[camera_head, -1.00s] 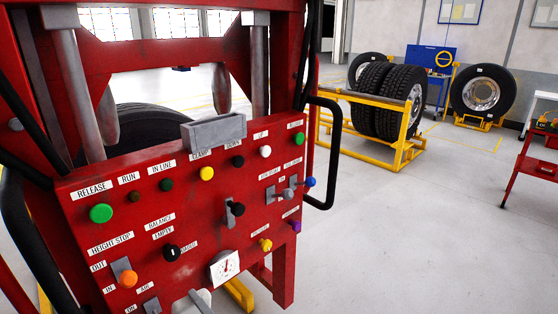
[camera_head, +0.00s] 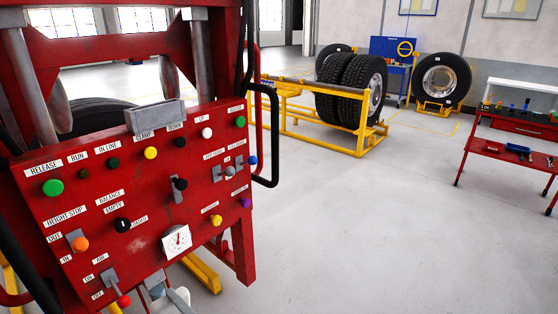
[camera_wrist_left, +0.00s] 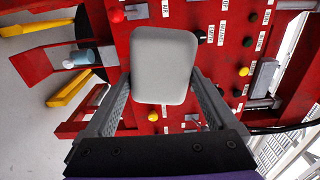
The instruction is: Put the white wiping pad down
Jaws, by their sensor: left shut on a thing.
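The white wiping pad (camera_wrist_left: 164,66), a rounded light-grey block, is between the two fingers of my left gripper (camera_wrist_left: 160,82) in the left wrist view. The gripper is shut on it. The pad is in front of the red control panel and hides part of its labels and knobs. I cannot tell whether it touches the panel. In the head view a pale shape (camera_head: 178,299) shows at the bottom edge below the panel; I cannot tell what it is. My right gripper is in neither view.
The red machine's panel (camera_head: 140,215) has several coloured knobs, levers and a gauge. A grey box (camera_head: 155,117) sits on its top edge. A yellow rack (camera_head: 300,127) holds tyres behind. A red tool cart (camera_head: 510,150) stands at the right. The floor between is clear.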

